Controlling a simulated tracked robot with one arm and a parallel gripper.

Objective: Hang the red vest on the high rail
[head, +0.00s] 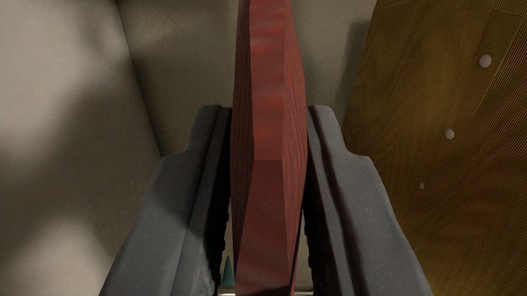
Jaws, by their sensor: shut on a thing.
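The red vest (272,120) runs up the middle of the head view as a narrow, edge-on red shape. It reaches from the top edge to the bottom edge of the picture. My gripper (269,125) is shut on it, with one dark grey finger on each side. The vest hides what lies directly behind it. No rail can be made out in this view.
A brown, finely ribbed panel (430,170) with several pale round knobs or pegs fills the right side. Plain beige surfaces (65,120) lie at the left and behind, meeting at a dark seam. A small teal tip (229,272) shows at the bottom, between the left finger and the vest.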

